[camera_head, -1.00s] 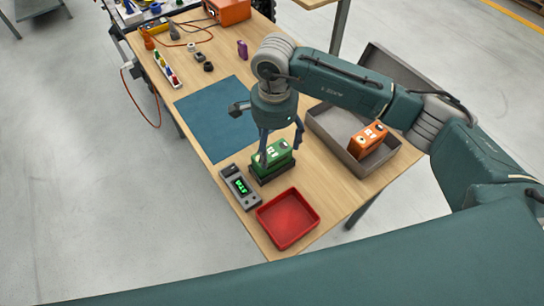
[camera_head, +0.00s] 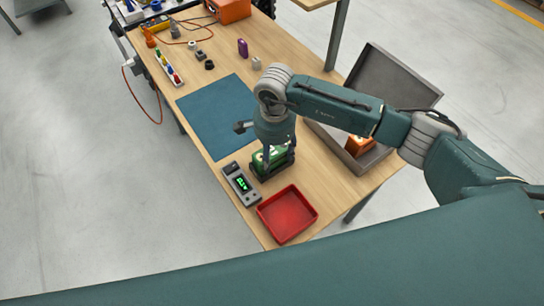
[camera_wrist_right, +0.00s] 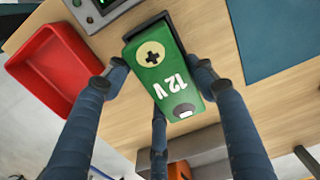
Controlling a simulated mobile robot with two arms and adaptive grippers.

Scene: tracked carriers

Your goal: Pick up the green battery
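The green battery (camera_head: 258,158) stands upright in a dark holder (camera_head: 258,176) beside a grey device with a lit green display (camera_head: 241,184). My right gripper (camera_head: 280,160) is down over it. In the right wrist view the battery (camera_wrist_right: 165,75) shows its plus sign and "12 V" label. It lies between the fingers of the right gripper (camera_wrist_right: 158,72), whose tips press in on its two sides. A third finger is at its near end. The fingers partly hide the battery in the head view. My left gripper is not in view.
A red tray (camera_head: 287,213) lies near the front edge. A grey open box (camera_head: 335,143) with an orange battery (camera_head: 360,145) is to the right, partly behind my arm. A blue mat (camera_head: 215,112) lies farther back. Small items and a rack (camera_head: 168,68) are at the far end.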

